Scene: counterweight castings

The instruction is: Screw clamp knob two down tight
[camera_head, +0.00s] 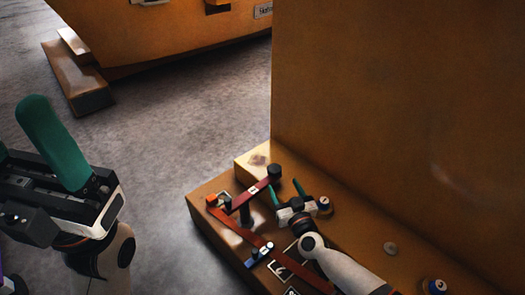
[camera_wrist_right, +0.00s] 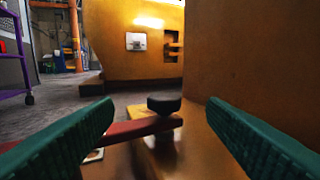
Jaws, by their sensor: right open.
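A black clamp knob (camera_head: 274,170) stands at the far end of a red clamp bar (camera_head: 254,192). In the right wrist view the same knob (camera_wrist_right: 164,104) sits above the bar's end (camera_wrist_right: 125,131). I see no number marking it as two. My right gripper (camera_head: 285,189) is open, its teal fingers pointing toward the knob. The knob appears ahead of and between the fingertips, with no contact visible. My left gripper (camera_head: 55,145) is at the left, away from the clamps; one teal finger shows clearly, so its opening is unclear.
A second red bar (camera_head: 242,234) runs along the casting ledge (camera_head: 215,228), with an orange piece (camera_head: 212,200) at its end. A tall orange-brown wall (camera_head: 390,120) rises right of my right arm. Grey floor (camera_head: 180,130) is open at the left.

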